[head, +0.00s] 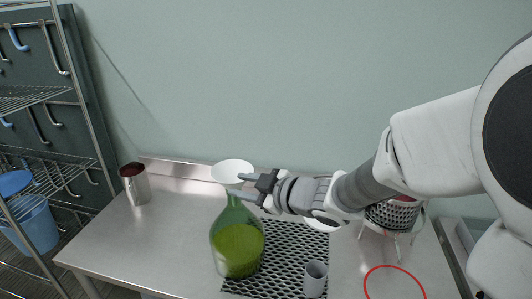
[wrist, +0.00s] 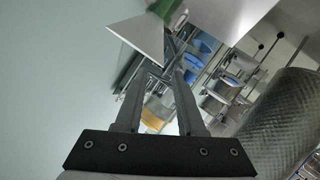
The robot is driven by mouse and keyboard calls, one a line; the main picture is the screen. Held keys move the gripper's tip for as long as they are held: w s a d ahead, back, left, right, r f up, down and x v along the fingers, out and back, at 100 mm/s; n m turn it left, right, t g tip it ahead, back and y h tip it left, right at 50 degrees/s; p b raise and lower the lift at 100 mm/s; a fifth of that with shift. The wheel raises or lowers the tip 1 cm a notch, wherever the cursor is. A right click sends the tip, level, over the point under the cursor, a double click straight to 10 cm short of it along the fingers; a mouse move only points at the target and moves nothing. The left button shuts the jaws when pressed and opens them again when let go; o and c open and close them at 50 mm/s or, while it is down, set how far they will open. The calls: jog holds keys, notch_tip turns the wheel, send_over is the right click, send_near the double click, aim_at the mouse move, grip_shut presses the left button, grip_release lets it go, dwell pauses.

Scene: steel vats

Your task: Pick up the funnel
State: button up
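The white funnel (head: 233,170) sits mouth-up in the neck of a green glass bottle (head: 238,245) on the steel table. In the wrist view, the funnel (wrist: 139,34) shows as a pale cone beyond the fingertips, beside the green bottle neck (wrist: 163,8). My gripper (head: 234,184) reaches in from the right, just below the funnel's rim and near the bottle's top. I cannot tell whether a finger touches the funnel.
The bottle stands on a black mesh mat (head: 285,245) with a grey cup (head: 315,279). A steel cylinder (head: 135,184) stands at the table's left. A perforated basket on a stand (head: 393,216) is right, near a red ring (head: 394,267). A wire shelf (head: 45,160) stands left.

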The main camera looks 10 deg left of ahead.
aim_at(222, 180)
jog(key=shift+p+x, duration=0.35)
jog(key=shift+x, duration=3.5)
jog(key=shift+r, duration=0.2)
jog(key=shift+c, duration=0.2)
grip_shut()
